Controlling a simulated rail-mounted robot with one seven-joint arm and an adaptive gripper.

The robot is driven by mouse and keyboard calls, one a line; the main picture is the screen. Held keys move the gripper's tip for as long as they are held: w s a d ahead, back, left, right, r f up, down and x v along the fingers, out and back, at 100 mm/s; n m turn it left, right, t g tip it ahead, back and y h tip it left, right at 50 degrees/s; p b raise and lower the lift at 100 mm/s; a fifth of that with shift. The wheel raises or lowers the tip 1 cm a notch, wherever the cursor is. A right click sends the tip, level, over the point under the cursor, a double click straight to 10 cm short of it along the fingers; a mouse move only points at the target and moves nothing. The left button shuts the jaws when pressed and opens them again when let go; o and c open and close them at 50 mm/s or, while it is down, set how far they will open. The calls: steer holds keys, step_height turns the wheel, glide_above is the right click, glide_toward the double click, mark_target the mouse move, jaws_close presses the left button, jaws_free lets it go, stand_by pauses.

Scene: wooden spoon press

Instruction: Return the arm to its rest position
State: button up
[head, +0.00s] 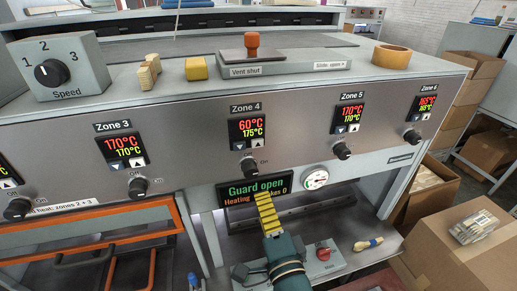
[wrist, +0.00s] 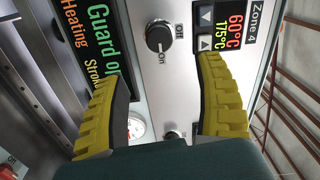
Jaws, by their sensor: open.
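My gripper (head: 265,195) is in front of the press, low in the head view, with its yellow ribbed fingers pointing up at the status display (head: 255,188). In the wrist view my gripper (wrist: 158,70) has its two yellow fingers wide apart with nothing between them. The Zone 4 knob (head: 249,167) is just above the fingertips in the head view. In the wrist view this black knob (wrist: 160,36) lies beyond the gap between the fingers, apart from them. The display reads "Guard open" and "Heating"; its lower line is partly hidden by the fingers.
The Zone 4 readout (head: 249,129) shows 60°C over 175°C. A round gauge (head: 315,178) sits right of my gripper. An orange-framed guard (head: 90,227) is at left. A red knob (head: 323,254) is on the lower ledge. Cardboard boxes (head: 460,249) stand at right.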

steer(key=s+a+r+n+t+p, duration=0.1)
steer(key=s+r+n+t+p, duration=0.25)
steer(key=r, duration=1.35)
steer(key=s+d+r+n+h, duration=0.4)
steer(key=s+r+n, duration=0.3)
steer(key=s+n, duration=0.3)
steer(key=shift+s+d+r+h, duration=0.3)
steer(key=shift+s+r+h, duration=0.15)
steer(key=shift+s, duration=0.25)
